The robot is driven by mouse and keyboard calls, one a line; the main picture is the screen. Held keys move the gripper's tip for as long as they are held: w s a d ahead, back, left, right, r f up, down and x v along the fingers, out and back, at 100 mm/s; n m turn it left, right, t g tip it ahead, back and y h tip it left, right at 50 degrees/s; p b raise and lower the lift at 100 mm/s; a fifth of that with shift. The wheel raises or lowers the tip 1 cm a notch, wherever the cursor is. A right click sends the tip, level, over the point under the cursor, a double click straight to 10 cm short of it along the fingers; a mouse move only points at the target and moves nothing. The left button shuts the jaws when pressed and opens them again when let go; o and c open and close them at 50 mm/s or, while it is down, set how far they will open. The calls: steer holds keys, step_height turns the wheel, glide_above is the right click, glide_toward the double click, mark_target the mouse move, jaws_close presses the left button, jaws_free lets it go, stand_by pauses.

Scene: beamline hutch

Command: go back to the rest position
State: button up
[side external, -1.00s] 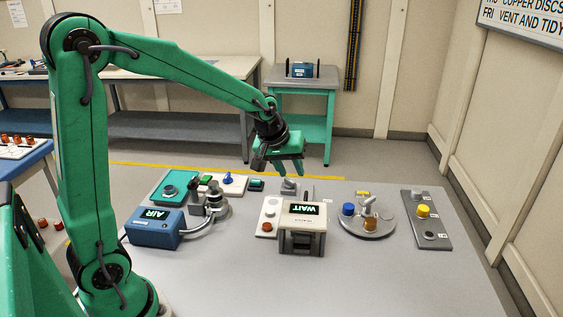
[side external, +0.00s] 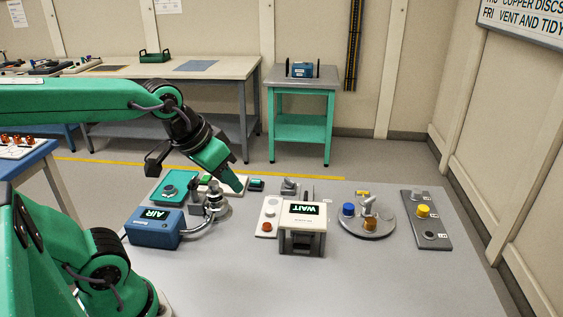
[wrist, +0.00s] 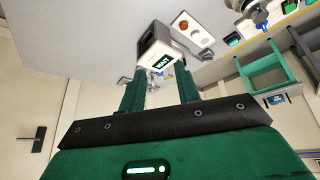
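My gripper (side external: 238,186) hangs tilted down and to the right, in front of the white panel behind the blue AIR box (side external: 153,228) in the side view. In the wrist view my gripper (wrist: 161,72) shows two green fingers standing apart, with nothing held between them. The white WAIT box (side external: 302,221) stands to the right of the gripper, clear of it. The WAIT box also shows beyond the fingers in the wrist view (wrist: 164,60). My arm is folded back to the left, its forearm about level.
The grey table (side external: 380,285) has free room at its front. A round metal plate (side external: 350,230) with a blue and an orange knob lies right of the WAIT box. A dark panel (side external: 431,236) with a yellow button lies farther right. A silver fitting (side external: 214,203) stands near the gripper.

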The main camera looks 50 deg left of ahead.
steer(key=s, duration=0.1)
steer(key=s+m, duration=0.1)
steer(key=s, duration=0.1)
steer(key=shift+d+f, duration=0.2)
